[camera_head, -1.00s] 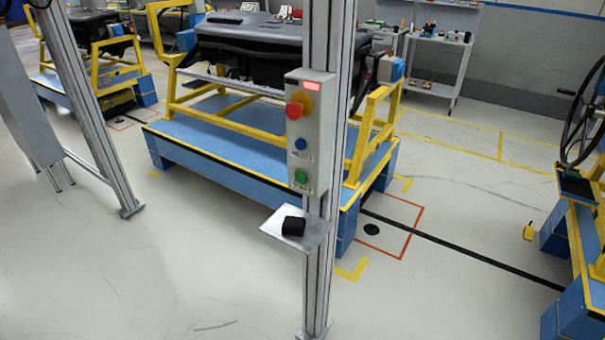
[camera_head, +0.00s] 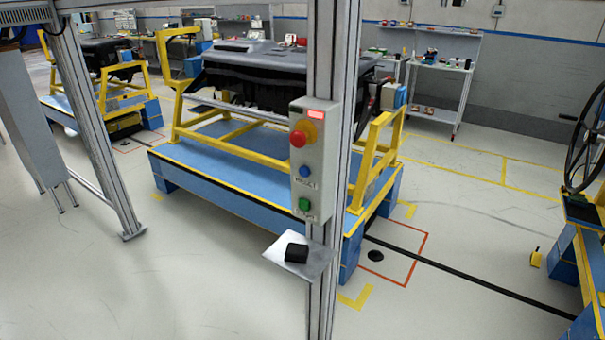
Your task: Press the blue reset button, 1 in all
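The blue reset button (camera_head: 304,172) sits on a grey control box (camera_head: 313,143) fixed to an upright metal post. A label, likely "RESET", is just below it. Above it are a red mushroom button (camera_head: 299,138) on a yellow collar and a lit red panel (camera_head: 316,114). A green button (camera_head: 304,204) is below it. Neither of my grippers shows in the head view, so nothing of mine is near the box.
The metal post (camera_head: 321,275) carries a small shelf (camera_head: 312,265) with a black object (camera_head: 297,252). Behind stands a blue and yellow cart (camera_head: 215,200) with a black dashboard module (camera_head: 255,75). Another post (camera_head: 105,150) stands left. The floor in front is clear.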

